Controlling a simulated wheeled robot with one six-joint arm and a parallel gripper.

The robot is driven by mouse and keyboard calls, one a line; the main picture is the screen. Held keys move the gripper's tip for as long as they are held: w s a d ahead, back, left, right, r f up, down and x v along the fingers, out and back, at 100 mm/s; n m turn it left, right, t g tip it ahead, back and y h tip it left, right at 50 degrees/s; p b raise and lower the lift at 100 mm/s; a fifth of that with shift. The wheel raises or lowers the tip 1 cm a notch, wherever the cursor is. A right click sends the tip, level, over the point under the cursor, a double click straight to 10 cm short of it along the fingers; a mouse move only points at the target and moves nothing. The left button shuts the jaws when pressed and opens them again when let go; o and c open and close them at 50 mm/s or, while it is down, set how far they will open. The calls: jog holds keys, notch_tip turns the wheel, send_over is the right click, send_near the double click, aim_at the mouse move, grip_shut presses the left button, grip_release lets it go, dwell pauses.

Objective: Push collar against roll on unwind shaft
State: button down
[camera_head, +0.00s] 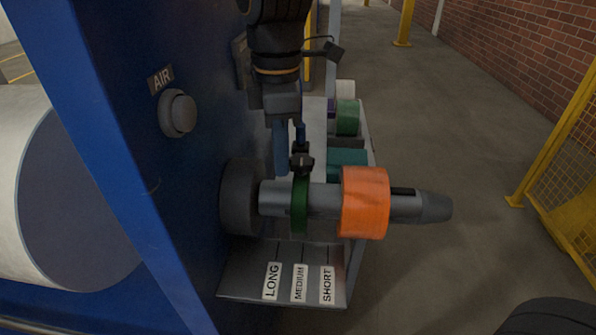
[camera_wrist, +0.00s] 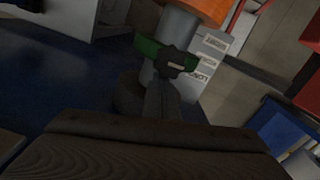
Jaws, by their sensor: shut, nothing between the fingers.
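The unwind shaft (camera_head: 325,198) sticks out to the right from a dark round hub (camera_head: 241,197) on the blue machine side. A green collar (camera_head: 300,212) with a black clamp (camera_head: 301,160) on top is around the shaft. An orange roll (camera_head: 364,202) is around the shaft farther right, with bare shaft between it and the collar. My gripper (camera_head: 281,170) is shut and empty, pointing down just left of the collar near the clamp. In the wrist view its fingers (camera_wrist: 162,102) appear close to the green collar (camera_wrist: 150,50); I cannot tell whether they touch.
A tray (camera_head: 235,279) labelled LONG, MEDIUM and SHORT lies below the shaft. Behind the shaft, a shelf holds a green roll (camera_head: 347,118) and a teal block (camera_head: 346,158). An AIR button (camera_head: 178,113) is on the blue machine wall. Open floor lies to the right.

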aim_at(306, 159)
jog(key=shift+d, duration=0.6)
jog(key=shift+s+d+p, duration=0.2)
jog(key=shift+d+p, duration=0.55)
jog(key=shift+d, duration=1.55)
jog(key=shift+a, duration=0.15)
jog(key=shift+a+p, duration=0.55)
jog(key=shift+a, duration=0.05)
notch_tip(306, 159, up, 9)
jog(key=p, duration=0.8)
